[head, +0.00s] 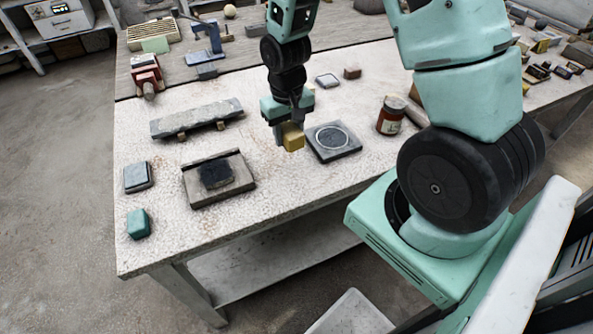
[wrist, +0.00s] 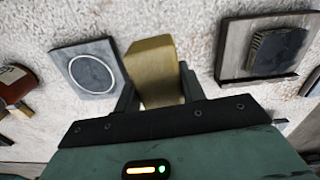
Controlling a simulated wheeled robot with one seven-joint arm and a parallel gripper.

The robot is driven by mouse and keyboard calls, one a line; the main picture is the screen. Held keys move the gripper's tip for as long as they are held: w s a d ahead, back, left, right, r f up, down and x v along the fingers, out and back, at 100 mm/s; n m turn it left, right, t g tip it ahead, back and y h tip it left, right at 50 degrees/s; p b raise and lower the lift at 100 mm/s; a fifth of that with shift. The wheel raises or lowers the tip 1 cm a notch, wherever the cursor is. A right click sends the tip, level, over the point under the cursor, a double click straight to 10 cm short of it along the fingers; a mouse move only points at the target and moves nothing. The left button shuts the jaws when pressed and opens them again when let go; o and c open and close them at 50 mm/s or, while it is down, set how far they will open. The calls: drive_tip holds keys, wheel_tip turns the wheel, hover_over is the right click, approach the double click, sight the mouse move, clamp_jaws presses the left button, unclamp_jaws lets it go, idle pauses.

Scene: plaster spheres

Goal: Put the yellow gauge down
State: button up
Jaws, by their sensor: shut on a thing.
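The yellow gauge (head: 292,136) is a small yellow block. My gripper (head: 287,132) is shut on it, over the front middle of the table, just left of a dark square plate with a pale ring (head: 333,140). In the wrist view the yellow gauge (wrist: 154,72) sits between the two fingers of my gripper (wrist: 157,92), with the ringed plate (wrist: 75,84) to its left. I cannot tell for sure whether the gauge touches the table; it looks held a little above it.
A tray with a dark block (head: 195,198) lies to the left. A slab on supports (head: 180,121) is behind it. A red-brown jar (head: 391,115) stands right of the ringed plate. A teal block (head: 138,224) is near the left edge. Bare table (head: 270,185) lies in front.

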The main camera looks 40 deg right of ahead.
drive_tip(key=shift+s+d+r+m, duration=0.3)
drive_tip(key=shift+s+d+m, duration=0.15)
drive_tip(key=shift+s, duration=0.15)
hover_over(295, 167)
wheel_tip(295, 167, down, 5)
drive_tip(key=shift+s+d+r, duration=0.1)
drive_tip(key=shift+r, duration=0.1)
drive_tip(key=shift+f+p, duration=0.35)
drive_tip(key=shift+f, duration=2.05)
drive_tip(key=shift+f, duration=0.15)
drive_tip(key=o, duration=0.9)
